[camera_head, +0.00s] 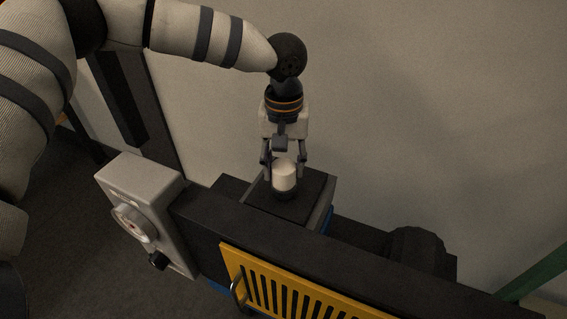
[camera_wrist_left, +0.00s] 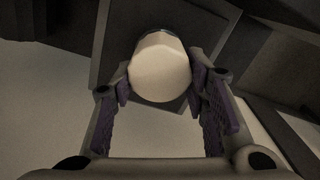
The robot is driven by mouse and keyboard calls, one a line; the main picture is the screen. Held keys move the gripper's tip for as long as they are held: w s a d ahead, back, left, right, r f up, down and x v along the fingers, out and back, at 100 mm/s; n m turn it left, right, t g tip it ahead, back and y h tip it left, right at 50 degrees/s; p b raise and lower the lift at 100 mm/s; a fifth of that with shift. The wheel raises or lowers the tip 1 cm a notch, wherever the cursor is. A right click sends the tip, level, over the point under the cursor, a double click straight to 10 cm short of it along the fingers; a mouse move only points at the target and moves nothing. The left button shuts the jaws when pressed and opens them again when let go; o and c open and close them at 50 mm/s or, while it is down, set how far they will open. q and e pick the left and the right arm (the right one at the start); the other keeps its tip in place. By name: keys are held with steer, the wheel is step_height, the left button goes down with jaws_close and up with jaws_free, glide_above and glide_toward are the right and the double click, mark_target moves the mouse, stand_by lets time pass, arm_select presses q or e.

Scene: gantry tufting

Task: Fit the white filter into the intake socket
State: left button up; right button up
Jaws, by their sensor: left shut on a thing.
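The white filter (camera_head: 284,175) is a short pale cylinder, upright between the fingers of my left gripper (camera_head: 283,162). In the left wrist view the filter (camera_wrist_left: 160,68) shows end-on between the purple-padded fingers of the left gripper (camera_wrist_left: 161,84), which is shut on it. A dark round ring, which looks like the intake socket (camera_head: 283,194), shows directly under the filter on a black block. The filter's lower edge meets the ring in the picture; I cannot tell how deep it sits. My right gripper is in neither view.
A grey box with a round dial (camera_head: 135,218) stands left of the black beam (camera_head: 330,255). A yellow slotted panel (camera_head: 290,290) with a handle is on the near side. A dark rounded part (camera_head: 417,248) sits at the right. A plain wall is behind.

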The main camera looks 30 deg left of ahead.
mark_target(285, 163)
arm_select(q)
steer(key=m, duration=0.3)
steer(key=shift+d, duration=0.1)
steer(key=shift+m, duration=1)
steer(key=o, duration=1.3)
step_height(285, 163, up, 12)
steer(key=shift+r, duration=0.1)
